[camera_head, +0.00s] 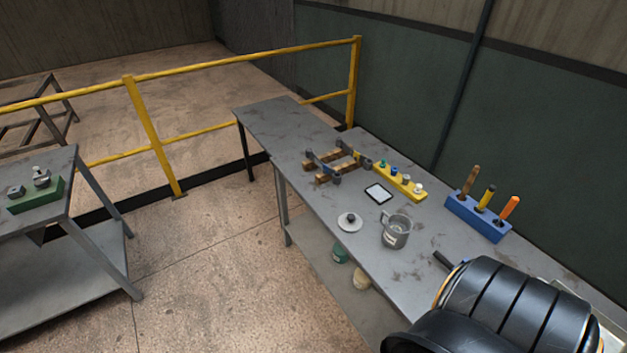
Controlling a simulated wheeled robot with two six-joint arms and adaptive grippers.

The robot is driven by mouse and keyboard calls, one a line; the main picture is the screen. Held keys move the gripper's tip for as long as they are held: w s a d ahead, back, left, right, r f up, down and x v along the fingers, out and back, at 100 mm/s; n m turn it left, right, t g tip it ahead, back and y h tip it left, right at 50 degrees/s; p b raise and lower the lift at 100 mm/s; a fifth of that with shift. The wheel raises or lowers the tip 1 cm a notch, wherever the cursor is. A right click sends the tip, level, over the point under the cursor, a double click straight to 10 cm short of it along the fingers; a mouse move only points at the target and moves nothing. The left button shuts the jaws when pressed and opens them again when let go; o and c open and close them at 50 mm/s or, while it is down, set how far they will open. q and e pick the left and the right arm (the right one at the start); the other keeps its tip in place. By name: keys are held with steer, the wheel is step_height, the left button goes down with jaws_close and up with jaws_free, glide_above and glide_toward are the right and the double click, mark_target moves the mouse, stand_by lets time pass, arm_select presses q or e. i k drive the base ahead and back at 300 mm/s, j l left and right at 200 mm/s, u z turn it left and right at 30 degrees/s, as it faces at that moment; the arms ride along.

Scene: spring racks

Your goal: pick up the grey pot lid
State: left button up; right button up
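The grey pot lid (349,222), a light disc with a dark knob, lies flat on the grey metal table (330,247) near its front edge. A grey metal pot (396,232) with a handle and a pale label stands just right of the lid, apart from it. A large black part of my own arm covers the lower right corner of the view, right of the lid and pot. Neither gripper's fingers can be made out.
A white-faced tablet (378,194), a yellow block (400,181) with several knobs, wooden racks (335,165) and a blue tool holder (478,217) stand behind the lid and pot. Yellow railing (150,135) runs behind. Another table (50,226) with a green block (36,195) is left.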

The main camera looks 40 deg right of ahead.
mark_target(347, 221)
steer(key=i+u, duration=0.15)
steer(key=i, duration=0.7)
steer(key=i+z, duration=0.1)
steer(key=z, duration=0.35)
steer(key=j+z, duration=0.1)
steer(key=z, duration=0.35)
steer(key=i+j+z, duration=0.1)
steer(key=z, duration=0.35)
steer(key=i+j+z, duration=0.1)
steer(key=z, duration=0.3)
steer(key=j+z, duration=0.1)
steer(key=z, duration=0.35)
